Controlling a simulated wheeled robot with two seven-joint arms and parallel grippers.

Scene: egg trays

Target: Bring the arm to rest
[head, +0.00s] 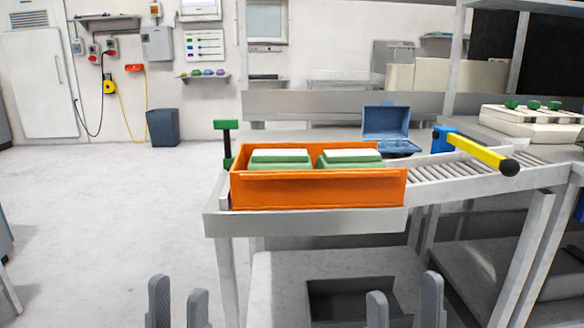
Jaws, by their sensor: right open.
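My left gripper (178,305) shows at the bottom of the head view, left of centre, its two grey fingers upright and apart with nothing seen between them. My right gripper (405,305) shows at the bottom right of centre, its fingers wider apart and empty. Both are in front of and below the orange crate (318,190), clear of it. The crate sits at the near end of the conveyor and holds two green egg trays with white tops, the left one (280,166) and the right one (349,165). My arms and wrists are out of view.
The roller conveyor (470,172) runs back to the right, with a yellow bar (475,151) across it. A blue box (385,122) stands behind. A pale tray stack with green pieces (530,124) is at the right. The floor at left is clear.

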